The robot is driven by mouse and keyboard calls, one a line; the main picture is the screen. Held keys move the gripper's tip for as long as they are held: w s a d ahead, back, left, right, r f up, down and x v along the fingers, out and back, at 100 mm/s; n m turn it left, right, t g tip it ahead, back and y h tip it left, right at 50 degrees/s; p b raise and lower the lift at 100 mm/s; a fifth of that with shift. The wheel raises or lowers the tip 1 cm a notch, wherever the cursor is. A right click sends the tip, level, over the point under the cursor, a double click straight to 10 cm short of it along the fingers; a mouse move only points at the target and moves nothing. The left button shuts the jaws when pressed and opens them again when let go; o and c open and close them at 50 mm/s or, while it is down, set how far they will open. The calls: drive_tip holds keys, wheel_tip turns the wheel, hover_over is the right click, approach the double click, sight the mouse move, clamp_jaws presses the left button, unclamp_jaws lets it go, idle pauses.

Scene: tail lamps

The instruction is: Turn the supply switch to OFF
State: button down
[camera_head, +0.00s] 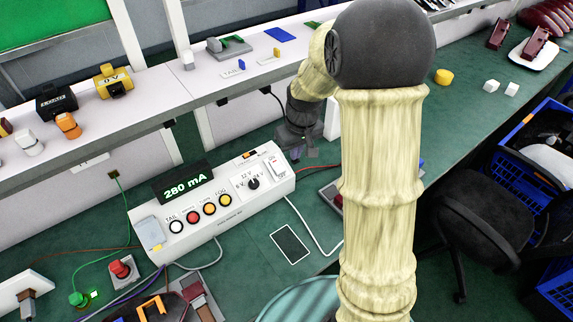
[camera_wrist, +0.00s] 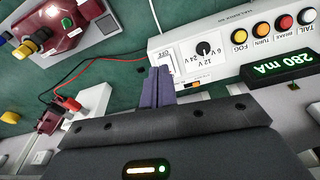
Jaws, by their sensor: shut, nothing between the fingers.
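The supply box (camera_head: 215,212) is a long white sloped unit on the green bench. Its display (camera_head: 183,188) is lit and reads 280 mA. The supply switch (camera_head: 275,168) is a white rocker at the box's right end; in the wrist view (camera_wrist: 165,62) the word OFF shows on it. A black voltage knob (camera_head: 252,183) sits beside it, marked 6, 12 and 24 V. My gripper (camera_head: 305,150) hangs just right of the switch in the head view. In the wrist view its dark fingers (camera_wrist: 157,82) are together and empty, with tips close to the switch; I cannot tell whether they touch.
Colored buttons (camera_head: 209,208) line the box's front. A shelf (camera_head: 180,95) with small blocks runs behind the box.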

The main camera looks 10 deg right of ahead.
drive_tip(key=n, duration=0.2)
hover_over(286, 170)
drive_tip(key=s, duration=0.3)
wheel_tip(286, 170, down, 2)
drive_tip(key=shift+w+d+f, duration=0.15)
drive_tip(key=shift+w+d, duration=0.05)
drive_tip(key=shift+d, duration=0.2)
drive_tip(key=f+p, duration=0.1)
drive_tip(key=f, duration=0.3)
drive_tip(key=w+f+p, duration=0.1)
drive_tip(key=f, duration=0.4)
drive_tip(key=w+f+p, duration=0.1)
drive_tip(key=f, duration=0.3)
drive_tip(key=shift+a+f, duration=0.4)
drive_tip(key=shift+m, duration=0.3)
